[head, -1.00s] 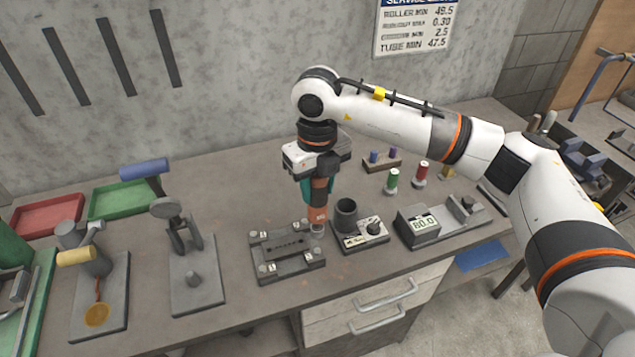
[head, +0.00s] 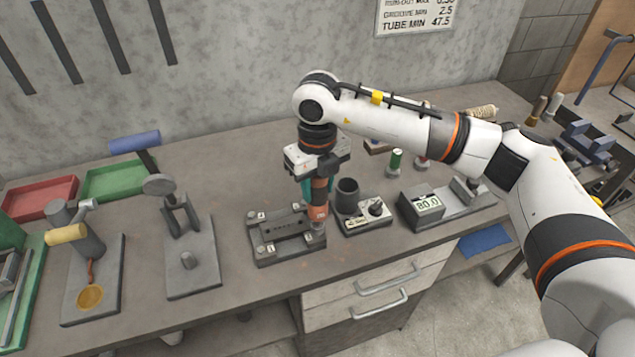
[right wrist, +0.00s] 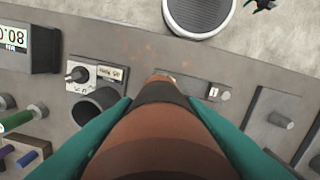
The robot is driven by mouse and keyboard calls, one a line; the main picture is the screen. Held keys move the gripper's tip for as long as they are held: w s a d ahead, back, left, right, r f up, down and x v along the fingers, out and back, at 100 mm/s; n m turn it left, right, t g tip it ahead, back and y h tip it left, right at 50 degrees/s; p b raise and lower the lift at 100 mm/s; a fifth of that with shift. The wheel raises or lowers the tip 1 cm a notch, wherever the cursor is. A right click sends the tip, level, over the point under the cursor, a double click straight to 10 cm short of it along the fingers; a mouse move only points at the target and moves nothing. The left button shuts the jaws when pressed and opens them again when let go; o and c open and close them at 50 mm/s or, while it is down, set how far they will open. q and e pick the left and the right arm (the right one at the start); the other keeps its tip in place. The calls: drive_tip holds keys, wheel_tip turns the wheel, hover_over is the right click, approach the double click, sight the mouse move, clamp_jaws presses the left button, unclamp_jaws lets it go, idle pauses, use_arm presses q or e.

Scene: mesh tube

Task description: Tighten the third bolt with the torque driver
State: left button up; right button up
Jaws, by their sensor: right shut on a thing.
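The torque driver (head: 319,195) has an orange-brown body and stands about upright. My right gripper (head: 317,187), with teal fingers, is shut around it. The driver's lower end is at the right side of the dark bolt fixture (head: 283,240), which has bolts and small number labels at its corners. I cannot tell whether the tip touches the bolt under it, as the driver hides that spot. In the right wrist view the driver body (right wrist: 160,130) fills the space between the teal fingers, and part of the fixture (right wrist: 195,86) shows beyond it. My left gripper is out of view.
Right of the fixture stand a driver holder with a dark cup (head: 347,194) and knob, and a gauge reading 80.0 (head: 428,205). Left is a grey stand (head: 190,255). Red (head: 40,198) and green (head: 115,180) trays lie at back left.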

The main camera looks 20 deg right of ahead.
drive_tip(key=shift+r+b, duration=0.15)
drive_tip(key=shift+b, duration=0.35)
idle(1.2)
drive_tip(key=shift+f+b, duration=0.65)
idle(1.0)
drive_tip(key=shift+f+b, duration=0.2)
drive_tip(key=shift+b, duration=0.85)
idle(1.1)
drive_tip(key=shift+r, duration=0.15)
drive_tip(key=shift+r+p, duration=1.6)
drive_tip(key=shift+r, duration=1.3)
